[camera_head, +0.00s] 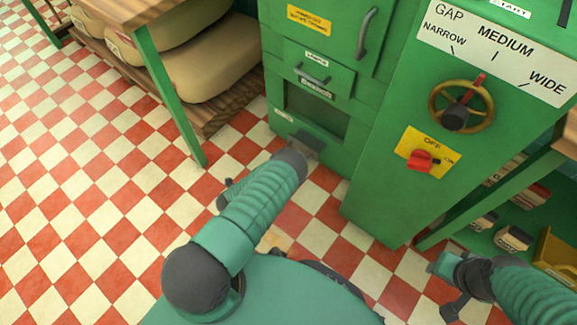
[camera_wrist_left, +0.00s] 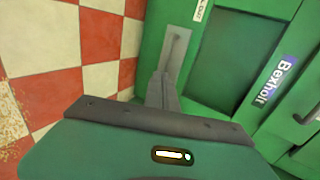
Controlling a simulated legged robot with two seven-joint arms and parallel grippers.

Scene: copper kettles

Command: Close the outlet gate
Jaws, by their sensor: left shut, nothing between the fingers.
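The green machine has a dark recessed outlet opening (camera_head: 315,107) below a small drawer; the opening also shows in the left wrist view (camera_wrist_left: 238,60). Beside it in the wrist view is a grey-green gate plate with a slim handle (camera_wrist_left: 178,45), next to a small white label (camera_wrist_left: 203,12). My left gripper (camera_head: 312,143) is low at the machine's front, just below the opening. Its fingers (camera_wrist_left: 163,82) are shut and empty at the near end of the plate; whether they touch it I cannot tell. My right gripper (camera_head: 442,285) is open and empty at the lower right.
The small drawer (camera_head: 313,77) and a door handle (camera_head: 367,33) stick out above the opening. To the right are a handwheel (camera_head: 461,107) and a red switch (camera_head: 420,160). A table with sacks (camera_head: 205,55) stands at the left.

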